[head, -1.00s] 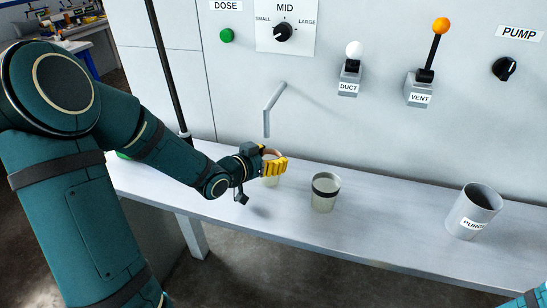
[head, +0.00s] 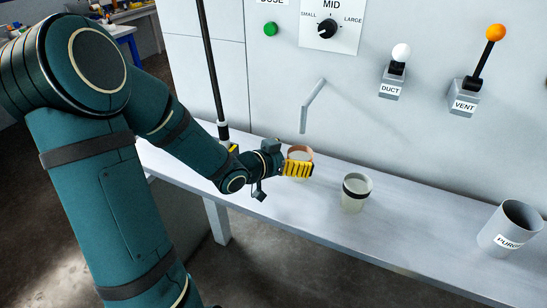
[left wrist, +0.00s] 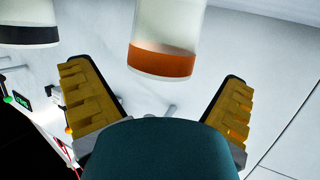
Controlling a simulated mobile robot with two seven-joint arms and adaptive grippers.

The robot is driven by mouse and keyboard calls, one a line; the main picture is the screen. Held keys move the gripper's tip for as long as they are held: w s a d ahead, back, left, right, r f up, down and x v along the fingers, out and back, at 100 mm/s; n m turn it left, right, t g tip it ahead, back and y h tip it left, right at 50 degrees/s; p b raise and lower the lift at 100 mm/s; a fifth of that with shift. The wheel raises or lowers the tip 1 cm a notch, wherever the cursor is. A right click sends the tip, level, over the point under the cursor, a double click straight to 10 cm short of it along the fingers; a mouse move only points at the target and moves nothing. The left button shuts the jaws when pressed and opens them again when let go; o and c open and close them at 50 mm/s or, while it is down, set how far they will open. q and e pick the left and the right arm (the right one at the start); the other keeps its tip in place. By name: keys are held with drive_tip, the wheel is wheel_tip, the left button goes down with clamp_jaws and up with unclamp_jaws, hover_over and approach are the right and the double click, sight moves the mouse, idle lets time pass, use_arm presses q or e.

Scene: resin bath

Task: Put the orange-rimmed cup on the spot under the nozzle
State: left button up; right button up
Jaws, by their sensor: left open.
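The orange-rimmed cup (head: 301,152) stands upright on the bench just below the tip of the nozzle (head: 312,101). My left gripper (head: 299,168) is around its side and hides much of it in the head view. In the left wrist view the cup's orange band (left wrist: 161,61) shows between and ahead of the two spread yellow fingers (left wrist: 160,100), with a gap on each side. The left gripper is open. The spot under the nozzle is hidden. My right gripper is not in view.
A dark-banded cup (head: 355,194) stands to the right of the orange-rimmed cup. A grey PURGE container (head: 511,226) is farther right. DUCT (head: 394,75) and VENT (head: 474,88) levers are on the wall behind. The bench (head: 420,222) between dark-banded cup and container is clear.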

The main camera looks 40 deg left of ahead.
use_arm(q)
drive_tip(key=b+v, duration=0.2)
drive_tip(key=v, duration=0.6)
drive_tip(key=shift+s, duration=0.2)
idle(0.3)
